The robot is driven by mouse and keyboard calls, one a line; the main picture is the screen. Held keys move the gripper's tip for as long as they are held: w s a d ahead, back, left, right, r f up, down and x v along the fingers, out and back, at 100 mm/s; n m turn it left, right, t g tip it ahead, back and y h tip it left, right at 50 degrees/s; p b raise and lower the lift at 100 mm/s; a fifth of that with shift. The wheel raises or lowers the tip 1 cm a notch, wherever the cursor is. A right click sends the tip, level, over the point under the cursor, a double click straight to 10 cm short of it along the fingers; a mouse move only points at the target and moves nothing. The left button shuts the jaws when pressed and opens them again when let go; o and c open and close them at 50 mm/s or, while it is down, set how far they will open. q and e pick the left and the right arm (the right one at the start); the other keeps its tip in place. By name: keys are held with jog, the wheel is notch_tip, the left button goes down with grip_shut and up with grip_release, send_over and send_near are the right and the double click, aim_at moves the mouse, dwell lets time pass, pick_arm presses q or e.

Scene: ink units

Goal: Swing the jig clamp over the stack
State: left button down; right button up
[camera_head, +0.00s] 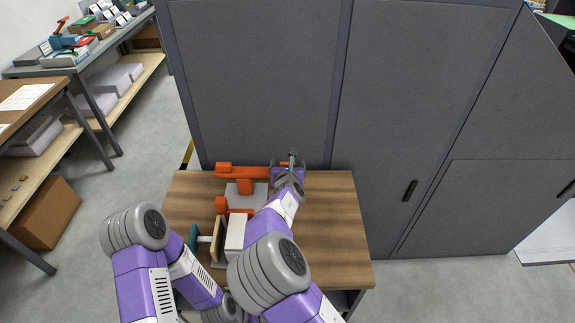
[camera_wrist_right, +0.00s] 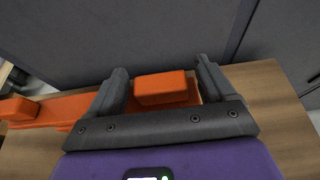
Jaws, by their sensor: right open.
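The orange jig clamp (camera_head: 240,172) lies along the back of the wooden table, its bar running left to right. An orange upright block shows at its right end in the right wrist view (camera_wrist_right: 160,89). My right gripper (camera_head: 290,163) is open at that end, with the block between its two fingers; contact cannot be told. A grey base (camera_head: 258,189) and another orange part (camera_head: 232,206) sit in front of the bar. A pale block (camera_head: 235,233) and an upright wooden board (camera_head: 217,238) stand nearer; which is the stack is unclear. My left gripper is not visible.
The wooden table (camera_head: 335,220) is bare at its right side. A tall grey cabinet (camera_head: 420,110) stands right behind it. A teal part (camera_head: 193,237) stands at the table's left. Benches with shelves and a cardboard box (camera_head: 47,212) are at the far left.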

jog(key=shift+c, duration=0.5)
jog(key=c, duration=1.3)
jog(key=shift+s+a, duration=0.1)
